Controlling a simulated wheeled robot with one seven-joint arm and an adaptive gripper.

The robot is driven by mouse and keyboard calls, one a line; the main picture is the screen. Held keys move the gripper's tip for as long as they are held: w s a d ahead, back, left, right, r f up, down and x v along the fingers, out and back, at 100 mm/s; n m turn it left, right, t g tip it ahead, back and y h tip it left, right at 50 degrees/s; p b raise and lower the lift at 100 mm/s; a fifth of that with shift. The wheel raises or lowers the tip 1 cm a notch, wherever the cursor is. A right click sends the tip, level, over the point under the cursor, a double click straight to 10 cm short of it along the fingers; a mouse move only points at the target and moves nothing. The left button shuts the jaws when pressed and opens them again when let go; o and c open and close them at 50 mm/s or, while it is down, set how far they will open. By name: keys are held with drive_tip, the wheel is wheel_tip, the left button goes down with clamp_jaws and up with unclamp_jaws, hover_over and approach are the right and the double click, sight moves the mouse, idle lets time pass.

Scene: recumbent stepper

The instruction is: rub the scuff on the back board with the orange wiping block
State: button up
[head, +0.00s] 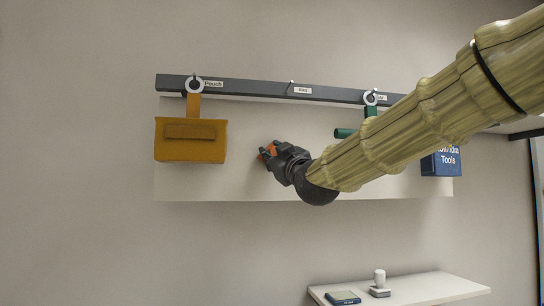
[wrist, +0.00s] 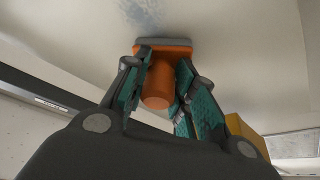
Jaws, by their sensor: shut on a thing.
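My gripper (head: 272,153) is in front of the white back board (head: 250,185) in the head view, between the pouch and the green thing. In the wrist view my gripper (wrist: 158,88) is shut on the round handle of the orange wiping block (wrist: 158,80). The block's grey pad (wrist: 163,42) faces the board and appears to be against it or very close; I cannot tell which. The scuff (wrist: 147,14) is a bluish-grey smear on the board just beyond the pad. In the head view my gripper hides the scuff, and little of the orange block (head: 266,152) shows.
A dark rail (head: 260,88) with labels and hooks runs along the board's top. An ochre pouch (head: 190,150) hangs left, a green thing (head: 345,133) and a blue box (head: 441,162) right. A white shelf (head: 440,287) with small items stands below.

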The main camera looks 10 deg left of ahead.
drive_tip(key=shift+w+d, duration=0.2)
drive_tip(key=shift+d, duration=0.4)
drive_tip(key=shift+w+d, duration=0.15)
drive_tip(key=shift+d, duration=0.45)
drive_tip(key=shift+w+d+b, duration=0.25)
drive_tip(key=shift+d, duration=0.45)
drive_tip(key=shift+w+d+b, duration=0.2)
drive_tip(key=shift+d+b, duration=0.05)
drive_tip(key=shift+d, duration=0.45)
drive_tip(key=shift+w+d, duration=0.2)
drive_tip(key=shift+d, duration=0.4)
drive_tip(key=shift+w+d, duration=0.2)
drive_tip(key=shift+d, duration=0.4)
drive_tip(key=shift+a, duration=0.2)
drive_tip(key=shift+s+a+b, duration=0.25)
drive_tip(key=shift+a+b, duration=0.05)
drive_tip(key=shift+a, duration=0.35)
drive_tip(key=shift+s+a+b, duration=0.25)
drive_tip(key=shift+a, duration=0.4)
